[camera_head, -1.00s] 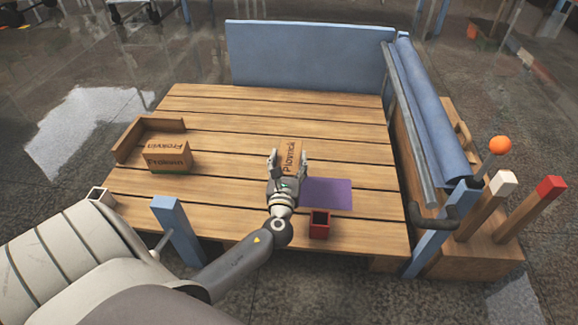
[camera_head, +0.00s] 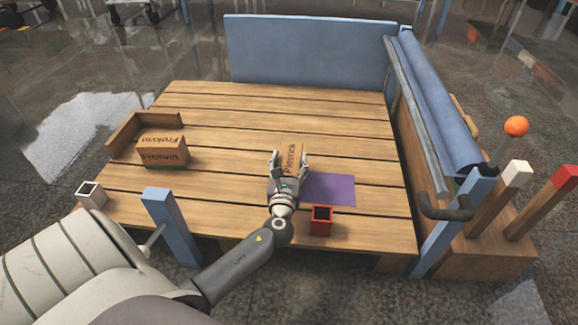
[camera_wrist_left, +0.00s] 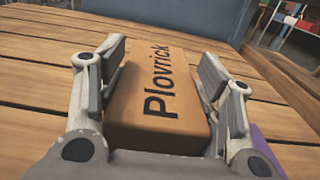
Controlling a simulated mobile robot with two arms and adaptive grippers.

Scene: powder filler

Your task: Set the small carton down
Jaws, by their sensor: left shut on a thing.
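The small carton (camera_head: 292,160) is brown cardboard with "Plovrick" printed on it. My left gripper (camera_head: 289,165) is shut around it, with one finger on each side. In the left wrist view the carton (camera_wrist_left: 158,95) sits between the two finger pads, its lettered face showing. It is over the slatted wooden table (camera_head: 240,125), just left of and behind a purple mat (camera_head: 330,189). I cannot tell whether its underside touches the boards. My right gripper is not in view.
A larger carton (camera_head: 162,152) stands by a wooden corner stop (camera_head: 125,135) at left. A red open box (camera_head: 321,220) is near the front edge, a white one (camera_head: 91,194) at front left. Blue panels (camera_head: 310,52) bound the back and right. The table's middle and back are clear.

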